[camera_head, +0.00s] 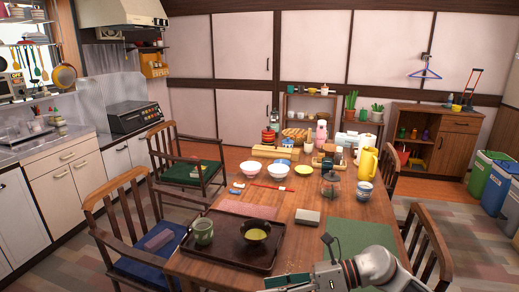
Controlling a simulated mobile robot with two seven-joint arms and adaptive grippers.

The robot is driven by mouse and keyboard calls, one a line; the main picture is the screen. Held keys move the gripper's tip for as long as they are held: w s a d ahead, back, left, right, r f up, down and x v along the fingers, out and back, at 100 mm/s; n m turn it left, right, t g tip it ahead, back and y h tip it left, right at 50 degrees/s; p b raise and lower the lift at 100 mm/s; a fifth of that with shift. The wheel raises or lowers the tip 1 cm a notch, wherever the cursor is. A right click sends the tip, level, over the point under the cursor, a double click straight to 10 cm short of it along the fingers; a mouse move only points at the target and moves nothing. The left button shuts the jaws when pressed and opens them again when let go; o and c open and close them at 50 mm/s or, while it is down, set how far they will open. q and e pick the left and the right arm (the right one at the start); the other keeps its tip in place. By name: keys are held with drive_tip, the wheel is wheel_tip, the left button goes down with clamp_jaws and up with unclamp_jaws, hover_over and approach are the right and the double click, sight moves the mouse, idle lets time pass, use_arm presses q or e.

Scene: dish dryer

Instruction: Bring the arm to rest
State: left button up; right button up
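My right arm comes in at the bottom right, over the near edge of the wooden dining table (220,263). Its pale grey and black links end near what looks like my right gripper (292,282), cut by the bottom edge. Whether its fingers are open or shut does not show, and I see nothing clearly held. My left arm and gripper are not in view. A dark tray (222,249) lies just left of the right arm, with a green mug (203,231) and a dark bowl with yellow-green inside (256,232) on it.
A green placemat (355,236) lies partly behind my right arm. A grey block (307,217), a yellow pitcher (367,163), a glass jar (330,184), and white bowls (250,169) stand farther back. Chairs (428,240) flank the table. The kitchen counter (50,140) runs along the left.

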wheel_tip(320, 180, up, 3)
drive_tip(key=s+a+m+t+y, duration=0.2)
drive_tip(key=m+t+y, duration=0.1)
drive_tip(key=m, duration=0.3)
drive_tip(key=d+f+m+t+h+p, duration=0.1)
drive_tip(key=d+f+m+t+h, duration=0.4)
drive_tip(key=m, duration=0.6)
drive_tip(key=d+m+t+h+p, duration=0.1)
drive_tip(key=d+m+t+p, duration=0.15)
drive_tip(key=m+t, duration=0.6)
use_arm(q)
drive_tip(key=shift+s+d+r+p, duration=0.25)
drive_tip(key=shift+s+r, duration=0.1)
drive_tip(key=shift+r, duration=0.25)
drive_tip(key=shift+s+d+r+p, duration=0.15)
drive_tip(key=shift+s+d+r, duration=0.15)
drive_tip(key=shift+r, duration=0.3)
use_arm(e)
drive_tip(key=s+d+f+m+g+h, duration=0.3)
drive_tip(key=s+d+f+m, duration=0.3)
drive_tip(key=s+f+m, duration=0.2)
drive_tip(key=s+d+f+m+g+h, duration=0.3)
drive_tip(key=s+d+f+m+h, duration=0.3)
drive_tip(key=s+f+m, duration=0.2)
wheel_tip(320, 180, down, 4)
drive_tip(key=s, duration=0.2)
drive_tip(key=shift+s+m+g, duration=0.35)
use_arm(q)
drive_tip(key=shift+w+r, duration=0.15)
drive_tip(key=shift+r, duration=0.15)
